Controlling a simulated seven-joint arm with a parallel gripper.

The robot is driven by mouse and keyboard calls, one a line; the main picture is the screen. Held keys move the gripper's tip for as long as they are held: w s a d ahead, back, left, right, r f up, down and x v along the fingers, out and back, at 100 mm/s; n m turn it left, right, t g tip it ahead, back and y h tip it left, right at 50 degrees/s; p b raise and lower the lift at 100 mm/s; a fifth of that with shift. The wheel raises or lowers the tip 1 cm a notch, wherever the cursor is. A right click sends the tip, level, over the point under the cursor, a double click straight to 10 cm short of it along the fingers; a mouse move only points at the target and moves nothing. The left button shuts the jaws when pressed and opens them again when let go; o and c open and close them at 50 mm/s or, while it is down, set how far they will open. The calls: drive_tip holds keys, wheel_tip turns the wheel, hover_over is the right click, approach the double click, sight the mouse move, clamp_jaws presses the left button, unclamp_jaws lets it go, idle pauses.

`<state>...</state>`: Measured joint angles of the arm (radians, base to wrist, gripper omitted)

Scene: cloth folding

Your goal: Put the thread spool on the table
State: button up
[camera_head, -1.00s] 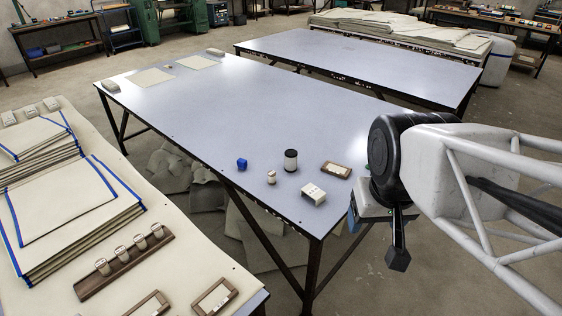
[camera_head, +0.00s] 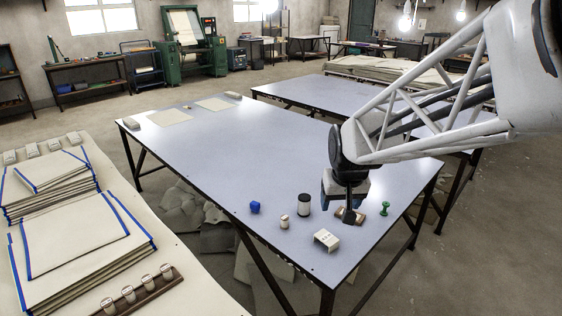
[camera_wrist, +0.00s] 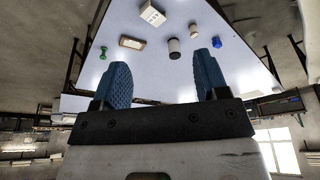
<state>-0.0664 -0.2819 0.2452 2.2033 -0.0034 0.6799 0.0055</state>
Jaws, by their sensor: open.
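A small cream spool-like cylinder (camera_head: 284,222) stands upright on the blue-grey table (camera_head: 240,160) near its front edge. I cannot tell which is the thread spool. In the wrist view the small cylinder (camera_wrist: 193,30) and larger cylinder (camera_wrist: 174,48) show between and beyond my blue fingers. My gripper (camera_wrist: 162,60) is open and empty, above the table. In the head view its end (camera_head: 332,188) is right of the cylinders, and a dark part of it hides some of a brown frame (camera_head: 359,216).
A blue block (camera_head: 255,207), a white box (camera_head: 326,240) and a green pin-shaped thing (camera_head: 385,209) stand near the cylinders. A side table at left holds cloth stacks (camera_head: 75,235) and a brown rack (camera_head: 150,291) with several small cylinders. The main table's middle is clear.

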drive_tip(key=w+a+f, duration=0.3)
drive_tip(key=w+f, duration=0.3)
drive_tip(key=w, duration=0.5)
drive_tip(key=n+t, duration=0.1)
hover_over(285, 218)
drive_tip(key=s, duration=0.2)
drive_tip(key=shift+y, duration=0.3)
wheel_tip(285, 218, down, 22)
drive_tip(key=shift+d+f, duration=0.1)
drive_tip(key=shift+f, duration=0.1)
drive_tip(key=shift+x, duration=1.15)
drive_tip(key=shift+f, duration=0.1)
drive_tip(key=shift+x, duration=2.55)
drive_tip(key=shift+s+d, duration=0.1)
drive_tip(key=shift+c, duration=0.4)
